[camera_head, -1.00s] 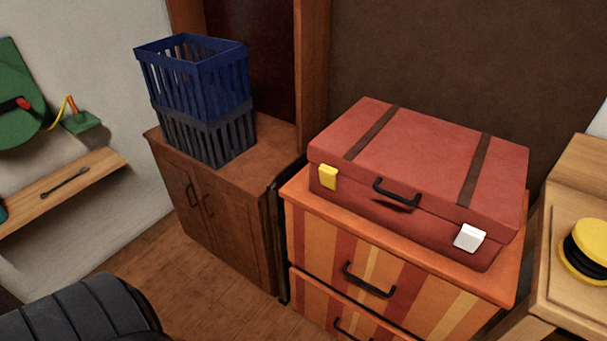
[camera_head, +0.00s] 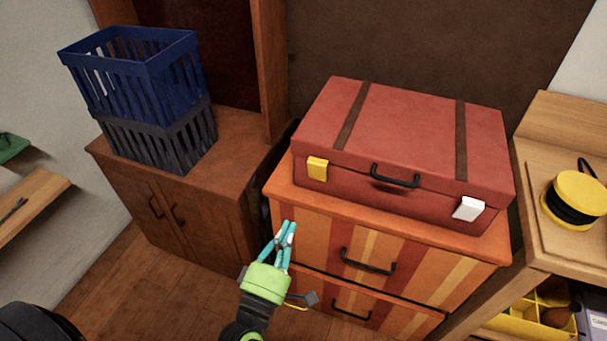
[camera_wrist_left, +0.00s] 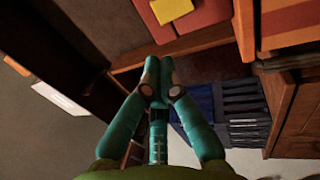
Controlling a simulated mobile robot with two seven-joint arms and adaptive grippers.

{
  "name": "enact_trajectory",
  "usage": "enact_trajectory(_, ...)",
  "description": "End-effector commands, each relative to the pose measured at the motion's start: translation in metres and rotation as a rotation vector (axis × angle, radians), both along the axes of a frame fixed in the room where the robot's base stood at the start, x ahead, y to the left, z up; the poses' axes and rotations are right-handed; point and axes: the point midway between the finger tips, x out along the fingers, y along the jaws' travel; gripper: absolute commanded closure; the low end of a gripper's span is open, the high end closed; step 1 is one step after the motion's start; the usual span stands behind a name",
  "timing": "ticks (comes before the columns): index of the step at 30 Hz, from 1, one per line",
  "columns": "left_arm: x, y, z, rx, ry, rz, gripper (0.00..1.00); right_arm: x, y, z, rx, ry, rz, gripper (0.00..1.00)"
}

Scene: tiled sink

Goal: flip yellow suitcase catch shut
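The red suitcase (camera_head: 405,135) lies closed-lidded on the striped drawer cabinet (camera_head: 300,250). Its yellow catch (camera_head: 317,169) is at the front left, near the lid's lower edge; I cannot tell its exact angle. It also shows at the top of the left wrist view (camera_wrist_left: 171,10). A white catch (camera_head: 468,208) is at the front right, and a black handle (camera_head: 395,178) lies between them. My left gripper (camera_head: 287,228) is in front of the cabinet, below and left of the yellow catch and apart from it. Its fingertips are together and empty (camera_wrist_left: 158,72). My right gripper is out of view.
A blue crate (camera_head: 135,75) on a dark crate (camera_head: 150,140) stands on the brown cabinet (camera_head: 240,140) at left. A wooden bench (camera_head: 535,190) with a yellow and black round object (camera_head: 575,198) is at right. Space before the suitcase front is clear.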

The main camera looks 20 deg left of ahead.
Motion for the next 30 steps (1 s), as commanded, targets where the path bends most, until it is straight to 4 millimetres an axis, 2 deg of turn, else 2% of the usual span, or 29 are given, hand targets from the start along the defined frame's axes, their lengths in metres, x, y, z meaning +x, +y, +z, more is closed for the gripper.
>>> enact_trajectory(7,0.003,0.000,0.001,0.004,0.001,0.000,1.00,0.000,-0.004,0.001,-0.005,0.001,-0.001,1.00)
enact_trajectory(11,0.015,0.000,0.005,0.005,-0.001,0.001,1.00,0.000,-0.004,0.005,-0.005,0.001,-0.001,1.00)
enact_trajectory(24,0.102,-0.004,0.026,0.006,0.000,0.000,1.00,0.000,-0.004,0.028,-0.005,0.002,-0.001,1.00)
enact_trajectory(30,0.128,-0.005,0.030,0.005,0.002,0.000,1.00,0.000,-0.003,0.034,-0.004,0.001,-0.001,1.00)
